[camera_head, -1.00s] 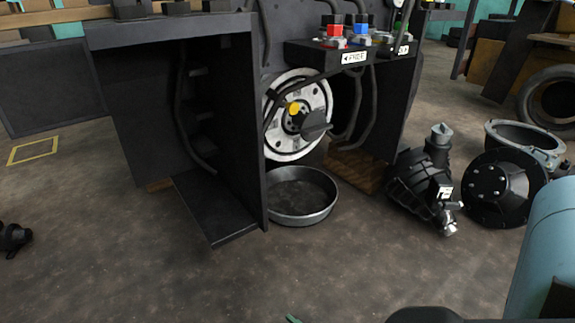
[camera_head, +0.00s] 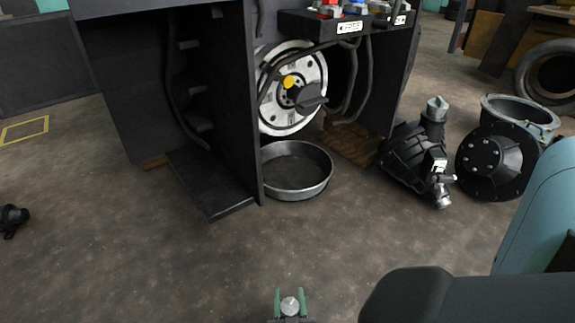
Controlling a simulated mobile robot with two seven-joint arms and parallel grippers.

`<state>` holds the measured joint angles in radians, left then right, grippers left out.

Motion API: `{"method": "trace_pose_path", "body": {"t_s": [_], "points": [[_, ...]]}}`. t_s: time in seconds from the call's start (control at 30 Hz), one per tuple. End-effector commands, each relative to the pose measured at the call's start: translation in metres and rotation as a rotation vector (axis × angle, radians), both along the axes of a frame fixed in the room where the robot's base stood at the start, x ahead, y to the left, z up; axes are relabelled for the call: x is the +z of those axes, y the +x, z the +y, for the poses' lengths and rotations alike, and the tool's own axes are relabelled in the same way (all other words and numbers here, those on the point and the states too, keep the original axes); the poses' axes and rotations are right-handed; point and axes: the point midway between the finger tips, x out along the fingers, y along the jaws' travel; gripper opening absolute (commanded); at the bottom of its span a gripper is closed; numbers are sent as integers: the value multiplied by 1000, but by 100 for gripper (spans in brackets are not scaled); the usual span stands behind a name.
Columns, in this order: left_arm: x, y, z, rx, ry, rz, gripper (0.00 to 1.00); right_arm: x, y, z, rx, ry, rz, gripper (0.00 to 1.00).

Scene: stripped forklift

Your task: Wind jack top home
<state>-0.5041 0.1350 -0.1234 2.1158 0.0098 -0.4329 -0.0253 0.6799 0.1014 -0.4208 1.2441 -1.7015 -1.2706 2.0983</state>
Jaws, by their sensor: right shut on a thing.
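My right gripper (camera_head: 290,303) is at the bottom edge, slightly right of the middle, its two green fingers either side of a small round grey piece (camera_head: 290,307). It is shut on this piece, which looks like the jack top, though it is too small and cut off to be sure. What lies below the piece, including any jack body or thread, is out of the picture. My left gripper is not in view.
A dark forklift frame (camera_head: 225,100) stands ahead, with a metal pan (camera_head: 297,193) on the floor beside it. A black gearbox housing (camera_head: 405,160) and round black cover (camera_head: 497,162) lie to the right. A black part (camera_head: 12,218) lies far left. The floor between is clear.

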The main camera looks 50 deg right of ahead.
Motion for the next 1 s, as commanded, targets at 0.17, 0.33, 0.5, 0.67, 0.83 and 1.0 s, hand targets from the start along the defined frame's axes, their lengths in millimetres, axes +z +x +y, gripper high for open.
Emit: {"method": "trace_pose_path", "body": {"t_s": [0.17, 0.33, 0.5, 0.67, 0.83, 1.0], "points": [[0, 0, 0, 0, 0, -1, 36, 3, 0, -1, -172, -1, -8, 20], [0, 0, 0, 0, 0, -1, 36, 3, -2, -2, -332, -3, -8, 20], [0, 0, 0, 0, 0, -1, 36, 4, -4, -3, -494, -5, -7, 20], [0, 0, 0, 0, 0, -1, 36, 4, -6, -4, -640, -6, -8, 20], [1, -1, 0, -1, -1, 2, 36, 4, -8, -5, -757, -8, -9, 20], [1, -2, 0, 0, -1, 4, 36, 5, -10, -5, -839, -10, -10, 20]]}}
